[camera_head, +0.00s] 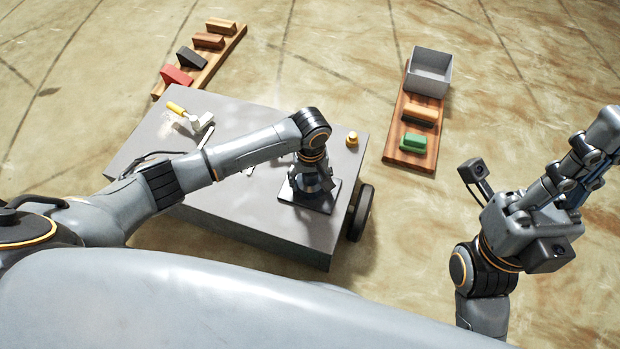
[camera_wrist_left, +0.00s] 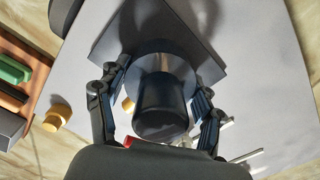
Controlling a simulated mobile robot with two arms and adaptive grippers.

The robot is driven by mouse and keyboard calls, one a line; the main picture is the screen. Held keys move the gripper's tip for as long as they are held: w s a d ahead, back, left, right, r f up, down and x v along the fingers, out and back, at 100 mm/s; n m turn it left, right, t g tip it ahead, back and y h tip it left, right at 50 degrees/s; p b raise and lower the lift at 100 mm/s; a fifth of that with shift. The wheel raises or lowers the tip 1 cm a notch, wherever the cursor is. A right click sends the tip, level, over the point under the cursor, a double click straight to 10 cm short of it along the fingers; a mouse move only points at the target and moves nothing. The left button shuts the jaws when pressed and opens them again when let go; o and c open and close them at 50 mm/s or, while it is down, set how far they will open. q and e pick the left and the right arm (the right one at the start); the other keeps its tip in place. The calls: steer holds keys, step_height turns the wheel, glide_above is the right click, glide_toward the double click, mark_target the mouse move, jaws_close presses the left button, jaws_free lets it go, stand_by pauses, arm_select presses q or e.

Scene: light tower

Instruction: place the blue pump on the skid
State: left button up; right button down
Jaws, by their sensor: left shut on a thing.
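The blue pump (camera_wrist_left: 162,105) looks dark blue and round, with a wider ring at its far end. In the wrist view it stands between the two fingers of my left gripper (camera_wrist_left: 157,110), which is shut on it. In the head view my left gripper (camera_head: 313,178) points down over the skid (camera_head: 296,199), a dark square plate on the grey cart, and hides much of the pump. The plate also shows behind the pump in the wrist view (camera_wrist_left: 205,62). I cannot tell whether the pump touches it. My right gripper (camera_head: 575,165) is raised at the right, away from the cart; its finger opening is unclear.
The grey cart top (camera_head: 240,120) carries a yellow-handled tool (camera_head: 190,115) and a small yellow knob (camera_head: 352,138). A wooden board (camera_head: 408,160) with a grey bin (camera_head: 430,72) and green and orange blocks lies right. Another board (camera_head: 200,75) with several blocks lies at the back left.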

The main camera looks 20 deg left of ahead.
arm_select(q)
steer(key=shift+r, duration=0.1)
steer(key=o, duration=1.8)
